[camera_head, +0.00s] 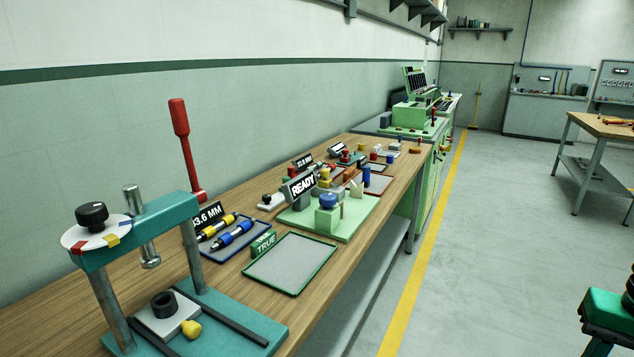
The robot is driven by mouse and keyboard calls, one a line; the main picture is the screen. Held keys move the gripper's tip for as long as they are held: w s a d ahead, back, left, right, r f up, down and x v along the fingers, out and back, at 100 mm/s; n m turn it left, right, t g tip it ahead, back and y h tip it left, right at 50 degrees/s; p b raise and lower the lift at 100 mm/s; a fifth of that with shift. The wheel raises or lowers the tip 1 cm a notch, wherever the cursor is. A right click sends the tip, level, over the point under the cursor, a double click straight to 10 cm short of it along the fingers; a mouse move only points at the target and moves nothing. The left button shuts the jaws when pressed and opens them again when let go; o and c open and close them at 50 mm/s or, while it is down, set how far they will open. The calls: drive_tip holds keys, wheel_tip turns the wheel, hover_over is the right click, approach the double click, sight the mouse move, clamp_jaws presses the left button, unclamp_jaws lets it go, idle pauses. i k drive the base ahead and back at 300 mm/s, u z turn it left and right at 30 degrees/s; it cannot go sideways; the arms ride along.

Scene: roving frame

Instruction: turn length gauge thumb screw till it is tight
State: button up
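A light green fixture (345,222) stands on the long wooden bench, with a dark READY sign (302,187) at its left. A blue knob (328,200) sits on top of its green block; it may be the length gauge's thumb screw, but no label says so. How tight the knob is cannot be told. My gripper is not in view, and nothing is touching the fixture.
A teal press (150,228) with a red lever (181,135) stands at the bench's near end. A green-rimmed tray (290,264) and a tray with yellow and blue gauges (231,236) lie beyond it. Grey floor (480,240) is open right of the yellow line.

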sight(267, 198)
drive_tip(key=u, duration=0.05)
drive_tip(key=i, duration=1.2)
drive_tip(key=u, duration=0.5)
